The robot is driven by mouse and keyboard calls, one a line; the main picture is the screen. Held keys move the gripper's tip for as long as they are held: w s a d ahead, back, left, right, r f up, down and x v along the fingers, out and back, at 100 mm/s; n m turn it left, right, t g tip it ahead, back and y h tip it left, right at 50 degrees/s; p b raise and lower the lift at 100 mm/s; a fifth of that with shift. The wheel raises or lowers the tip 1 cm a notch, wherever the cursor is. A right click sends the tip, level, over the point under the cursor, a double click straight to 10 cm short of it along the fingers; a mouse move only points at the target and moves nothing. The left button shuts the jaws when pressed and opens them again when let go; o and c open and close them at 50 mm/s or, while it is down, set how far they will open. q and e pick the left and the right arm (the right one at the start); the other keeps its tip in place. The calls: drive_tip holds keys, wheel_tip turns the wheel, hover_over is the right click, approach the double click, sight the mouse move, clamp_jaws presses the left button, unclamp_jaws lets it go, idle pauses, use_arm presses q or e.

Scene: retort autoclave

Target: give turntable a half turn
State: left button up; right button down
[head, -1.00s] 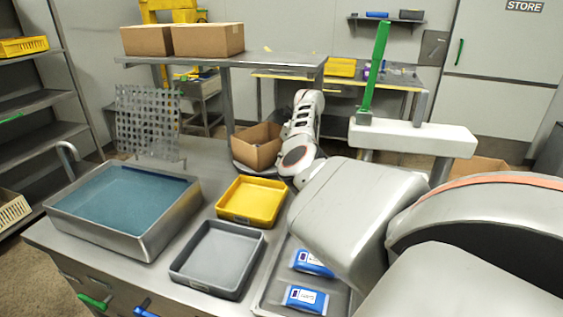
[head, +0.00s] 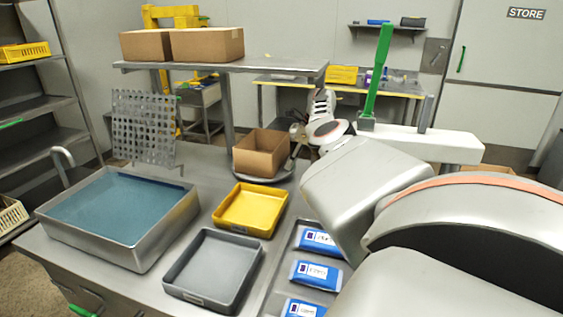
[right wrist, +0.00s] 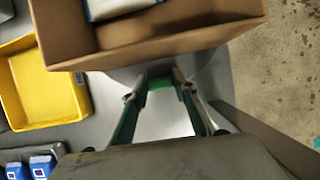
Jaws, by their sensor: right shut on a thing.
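The turntable (head: 284,175) is a grey round plate on the steel bench in the head view, mostly hidden under an open cardboard box (head: 262,155). My right gripper (head: 297,133) is at the box's right, far side. In the right wrist view the gripper (right wrist: 159,84) has its fingers closed around a small green piece (right wrist: 160,85) at the plate's edge, just beside the box (right wrist: 160,45). What the green piece joins to is partly hidden. A white item (right wrist: 112,7) lies in the box. My left gripper is not in view.
A yellow tray (head: 250,232), a grey tray (head: 176,291) and a steel tray with blue packs (head: 315,275) stand in front of the turntable. A water basin (head: 180,236) and a perforated rack (head: 145,125) are left. A raised shelf (head: 270,68) with closed boxes stands behind.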

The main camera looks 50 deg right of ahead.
drive_tip(key=shift+w+d+r, duration=0.1)
drive_tip(key=shift+d+r, duration=0.05)
drive_tip(key=shift+d, duration=0.1)
idle(0.4)
drive_tip(key=c, duration=1.6)
unclamp_jaws()
